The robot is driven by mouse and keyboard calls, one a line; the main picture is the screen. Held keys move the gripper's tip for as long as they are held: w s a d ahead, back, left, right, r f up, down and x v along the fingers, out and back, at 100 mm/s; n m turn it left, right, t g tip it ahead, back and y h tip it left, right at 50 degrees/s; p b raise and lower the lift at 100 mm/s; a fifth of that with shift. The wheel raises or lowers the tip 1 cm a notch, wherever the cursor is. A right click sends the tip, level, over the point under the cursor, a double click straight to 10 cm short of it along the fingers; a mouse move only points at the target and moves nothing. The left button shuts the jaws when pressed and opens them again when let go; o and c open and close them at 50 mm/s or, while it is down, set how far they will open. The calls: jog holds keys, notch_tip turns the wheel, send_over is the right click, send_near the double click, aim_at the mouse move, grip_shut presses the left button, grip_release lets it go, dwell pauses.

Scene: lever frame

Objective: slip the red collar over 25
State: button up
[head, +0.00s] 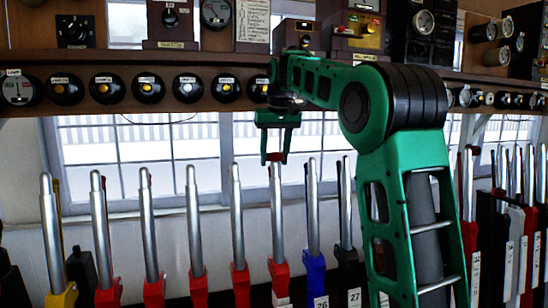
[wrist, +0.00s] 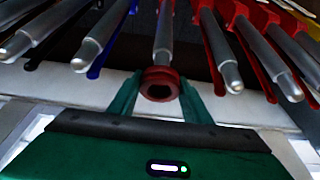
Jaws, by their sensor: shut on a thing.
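My gripper (head: 275,158) is shut on the red collar (head: 275,157), a small ring held between its fingertips. The collar also shows in the wrist view (wrist: 160,85) with a dark hole facing the camera and no lever tip visible in it. Lever 25 (head: 278,225), a silver rod with a red base, stands directly below the collar in the head view; its own number is not readable, but it is just left of blue lever 26. In the wrist view its rod (wrist: 163,42) runs up behind the collar. The collar hides the rod's top, so I cannot tell whether they touch.
Blue lever 26 (head: 313,215) and black lever 27 (head: 346,210) stand close on the right. A red-based lever (head: 237,220) stands close on the left, with several more beyond. A shelf with round instruments (head: 147,88) runs above the levers, behind my arm.

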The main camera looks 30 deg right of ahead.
aim_at(275, 168)
jog(key=shift+s+f, duration=0.15)
jog(key=shift+f, duration=0.7)
jog(key=shift+f, duration=0.3)
jog(key=shift+s+f, duration=0.2)
jog(key=shift+f, duration=0.5)
jog(key=o, duration=1.1)
jog(key=shift+c, duration=0.2)
jog(key=shift+o, duration=0.8)
